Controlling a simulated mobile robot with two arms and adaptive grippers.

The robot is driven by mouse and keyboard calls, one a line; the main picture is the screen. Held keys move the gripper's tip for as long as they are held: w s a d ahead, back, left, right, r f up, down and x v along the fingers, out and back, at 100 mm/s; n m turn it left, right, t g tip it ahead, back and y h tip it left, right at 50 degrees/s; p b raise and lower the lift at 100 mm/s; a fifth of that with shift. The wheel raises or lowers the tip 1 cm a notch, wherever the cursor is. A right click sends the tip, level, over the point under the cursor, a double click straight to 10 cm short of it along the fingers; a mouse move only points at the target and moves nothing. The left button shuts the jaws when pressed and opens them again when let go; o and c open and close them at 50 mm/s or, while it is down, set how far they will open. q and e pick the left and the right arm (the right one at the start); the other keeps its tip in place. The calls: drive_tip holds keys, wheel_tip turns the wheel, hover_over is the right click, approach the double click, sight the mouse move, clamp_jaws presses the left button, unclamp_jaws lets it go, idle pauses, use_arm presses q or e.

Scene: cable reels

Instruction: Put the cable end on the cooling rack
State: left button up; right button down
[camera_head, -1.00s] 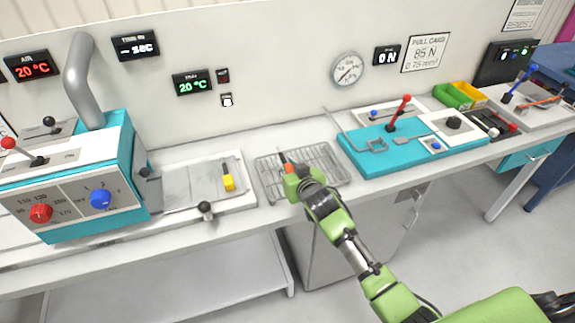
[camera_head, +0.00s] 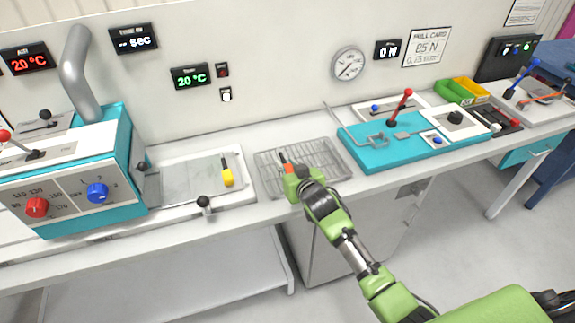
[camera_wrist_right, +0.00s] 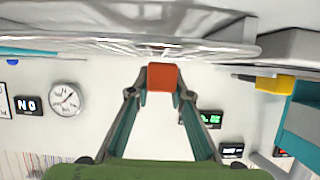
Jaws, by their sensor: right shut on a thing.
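The cooling rack (camera_head: 325,160) is a wire grid on the bench, right of the grey plate. The cable end (camera_head: 288,169) is a small orange piece with a dark tip, at the left part of the rack. My right gripper (camera_head: 291,175) is shut on it at the rack's left front. In the right wrist view the orange cable end (camera_wrist_right: 163,77) sits between the fingertips, close to the rack (camera_wrist_right: 100,46), which shows edge-on. I cannot tell whether the cable end touches the wires. My left gripper is not in view.
A grey plate (camera_head: 190,182) with a yellow-handled tool (camera_head: 227,176) lies left of the rack. A black-knobbed lever (camera_head: 204,203) stands at its front. A teal fixture (camera_head: 365,158) stands close on the right. The rack's right part is bare.

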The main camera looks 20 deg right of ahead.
drive_tip(key=shift+f, duration=0.45)
drive_tip(key=c, duration=1.8)
unclamp_jaws()
drive_tip(key=shift+o, duration=0.2)
drive_tip(key=shift+s, duration=0.1)
drive_tip(key=v, duration=1)
drive_tip(key=shift+s+r, duration=0.2)
wheel_tip(320, 180, up, 12)
drive_tip(key=s+p, duration=0.1)
drive_tip(key=p, duration=1)
drive_tip(key=shift+f, duration=0.2)
